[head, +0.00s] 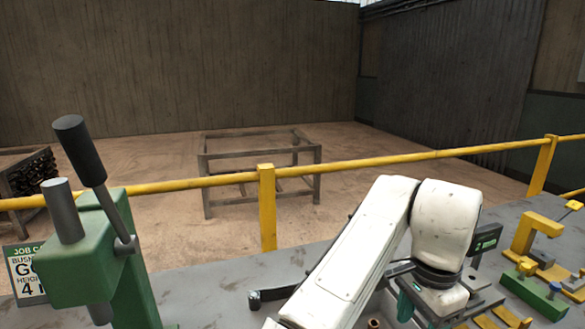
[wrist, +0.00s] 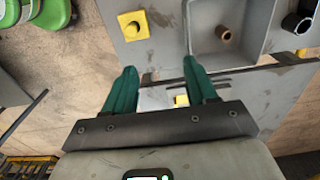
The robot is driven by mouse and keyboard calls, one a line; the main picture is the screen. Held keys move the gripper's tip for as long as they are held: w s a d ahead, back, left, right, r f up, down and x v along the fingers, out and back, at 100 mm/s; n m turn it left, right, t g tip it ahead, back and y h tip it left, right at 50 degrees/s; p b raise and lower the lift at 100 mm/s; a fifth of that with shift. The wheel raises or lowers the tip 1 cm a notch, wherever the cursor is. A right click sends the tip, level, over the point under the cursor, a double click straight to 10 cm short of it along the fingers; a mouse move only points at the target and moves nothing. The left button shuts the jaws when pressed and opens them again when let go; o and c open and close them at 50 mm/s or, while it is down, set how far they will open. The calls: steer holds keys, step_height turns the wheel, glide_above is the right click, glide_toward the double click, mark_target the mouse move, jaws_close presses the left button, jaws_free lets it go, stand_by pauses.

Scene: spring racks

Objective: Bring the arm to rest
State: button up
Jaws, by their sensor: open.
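My white arm (head: 352,252) reaches over the grey bench (head: 215,287) in the head view, bent at a raised elbow, with its far end low at the right. My gripper (wrist: 160,78) shows in the wrist view with its two green fingers apart and nothing held between them. In the head view the arm's own links hide most of the gripper.
A green press (head: 125,255) with a black-handled lever stands at left. Yellow and green fixtures (head: 540,293) crowd the right. A copper bushing (wrist: 223,33) sits in a grey tray (wrist: 255,62). A yellow rail (head: 375,162) runs behind the bench; an empty frame (head: 206,170) stands beyond.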

steer(key=s+d+f+n+t+h, duration=0.1)
steer(key=s+d+f+n+h, duration=0.25)
steer(key=d+f, duration=0.45)
steer(key=s+d+f+n+t+h, duration=0.2)
steer(key=s+d+f, duration=0.15)
steer(key=d, duration=0.75)
steer(key=s+a+f+n+g+y, duration=0.1)
steer(key=s+a+f+n, duration=0.3)
steer(key=s, duration=0.7)
steer(key=s+a+f+n+g+y, duration=0.1)
steer(key=s+a+f+n+y, duration=0.3)
steer(key=s+a+f, duration=0.4)
steer(key=s+f, duration=0.3)
steer(key=f, duration=0.1)
steer(key=shift+s+f+n+y, duration=0.1)
steer(key=shift+n+y, duration=0.15)
